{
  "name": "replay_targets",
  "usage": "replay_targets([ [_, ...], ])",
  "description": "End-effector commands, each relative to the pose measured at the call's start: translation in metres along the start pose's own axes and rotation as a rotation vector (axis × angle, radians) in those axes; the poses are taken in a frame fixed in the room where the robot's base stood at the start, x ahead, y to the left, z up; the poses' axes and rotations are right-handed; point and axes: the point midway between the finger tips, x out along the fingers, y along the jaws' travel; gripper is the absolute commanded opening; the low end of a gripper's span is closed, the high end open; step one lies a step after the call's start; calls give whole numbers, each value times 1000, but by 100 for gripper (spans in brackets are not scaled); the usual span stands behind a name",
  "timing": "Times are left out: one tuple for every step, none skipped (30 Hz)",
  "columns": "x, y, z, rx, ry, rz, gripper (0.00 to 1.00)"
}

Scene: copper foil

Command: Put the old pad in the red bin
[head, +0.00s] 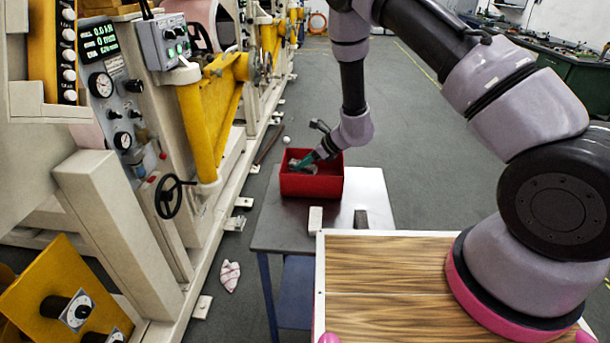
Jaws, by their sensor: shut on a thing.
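The red bin (312,186) stands on the far part of a small grey table. My gripper (305,162), with teal fingers, reaches down from the right into the bin's opening. It is shut on a small greyish thing (293,163), which looks like the old pad, inside the bin's rim. The thing is small and partly hidden by the fingers and the bin wall. I cannot tell whether it touches the bin's floor. A pale block (315,220) and a dark block (361,219) sit apart on the table in front of the bin.
The grey table (278,226) has bare room around the bin. A wood-grain top (385,275) lies nearer. Machinery with yellow arms (205,130) lines the left. A striped cloth (229,276) lies on the floor. Open floor extends behind the table.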

Motion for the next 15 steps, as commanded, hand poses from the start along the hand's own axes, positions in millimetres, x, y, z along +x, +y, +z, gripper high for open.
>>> replay_targets([
  [3,0,-2,0,0,0,0],
  [4,0,-4,0,1,0,0],
  [7,0,-7,1,1,0,0],
  [9,0,-9,1,1,0,0],
  [12,0,-12,2,1,0,0],
  [16,0,-18,2,2,0,0],
  [20,0,-21,1,2,0,0],
  [24,0,-24,1,2,0,0],
  [27,0,-28,1,2,0,0],
  [29,0,-30,1,1,0,0],
  [30,0,-31,1,0,-1,0],
  [31,0,-31,1,-1,-1,0],
  [31,0,-31,1,-1,-2,0],
  [31,0,-31,1,-1,-2,0],
  [31,0,-31,1,-1,-2,0],
])
